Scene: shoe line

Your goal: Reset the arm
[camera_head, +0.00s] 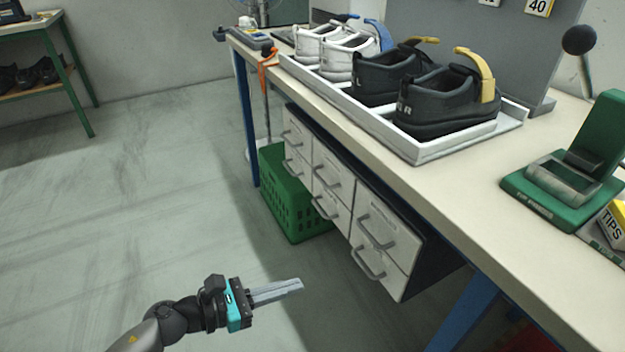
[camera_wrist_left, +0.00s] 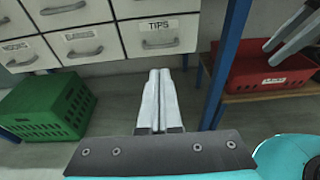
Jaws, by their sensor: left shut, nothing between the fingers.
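My left gripper (camera_head: 277,291) is in the lower middle of the head view, in the air over the floor and to the left of the workbench's drawers. Its two long grey fingers lie together, shut and empty. In the left wrist view the shut fingers (camera_wrist_left: 158,98) point toward the drawer unit and touch nothing. My right gripper does not show in the head view.
A workbench (camera_head: 460,215) holds a white tray (camera_head: 425,152) with white and black shoes and a green device (camera_head: 565,180). White drawers (camera_head: 375,235) hang beneath. A green crate (camera_head: 275,190) stands on the floor. A red bin (camera_wrist_left: 262,80) sits on a low shelf. Open floor lies left.

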